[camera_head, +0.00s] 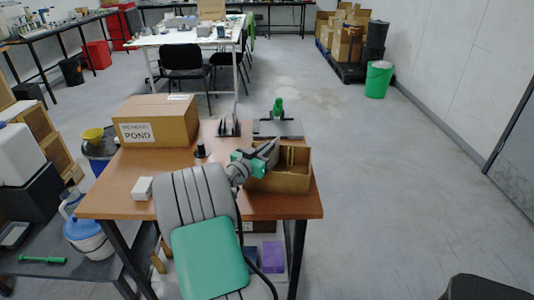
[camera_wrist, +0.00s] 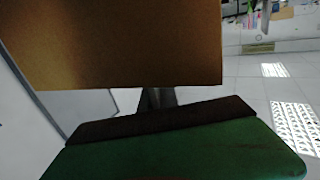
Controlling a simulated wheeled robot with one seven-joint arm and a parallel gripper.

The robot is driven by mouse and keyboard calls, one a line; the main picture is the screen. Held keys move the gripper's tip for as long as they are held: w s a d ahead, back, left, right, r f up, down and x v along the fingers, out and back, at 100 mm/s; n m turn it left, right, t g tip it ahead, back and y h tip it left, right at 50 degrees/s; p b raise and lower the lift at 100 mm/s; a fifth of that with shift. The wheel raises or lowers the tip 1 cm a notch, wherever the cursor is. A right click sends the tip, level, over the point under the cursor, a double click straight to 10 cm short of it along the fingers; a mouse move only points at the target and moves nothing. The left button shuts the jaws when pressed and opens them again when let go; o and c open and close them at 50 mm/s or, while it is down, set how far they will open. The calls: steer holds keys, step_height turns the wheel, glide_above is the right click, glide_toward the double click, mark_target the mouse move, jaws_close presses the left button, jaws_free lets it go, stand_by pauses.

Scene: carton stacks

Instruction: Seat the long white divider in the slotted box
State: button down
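The slotted box (camera_head: 280,182) is an open brown carton at the right front of the table, with upright strips on its inner wall. My gripper (camera_head: 268,153) is over its left rear part. A flat grey piece shows at the gripper's tip; I cannot tell whether it is a finger or the white divider. In the wrist view a brown cardboard panel (camera_wrist: 120,45) fills the upper part, with a dark finger (camera_wrist: 157,98) in front of it. The finger opening is hidden. I cannot clearly make out the long white divider in either view.
A closed carton labelled POND (camera_head: 155,122) stands at the table's back left. A dark rack (camera_head: 229,128), a black cylinder (camera_head: 200,151), a grey tray (camera_head: 278,129) with a green item, and a small white box (camera_head: 143,188) are on the table (camera_head: 120,203).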

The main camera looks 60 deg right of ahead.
steer(key=shift+f, duration=0.55)
steer(key=shift+f, duration=0.2)
steer(key=c, duration=1.6)
jaws_free()
steer(key=shift+r, duration=0.1)
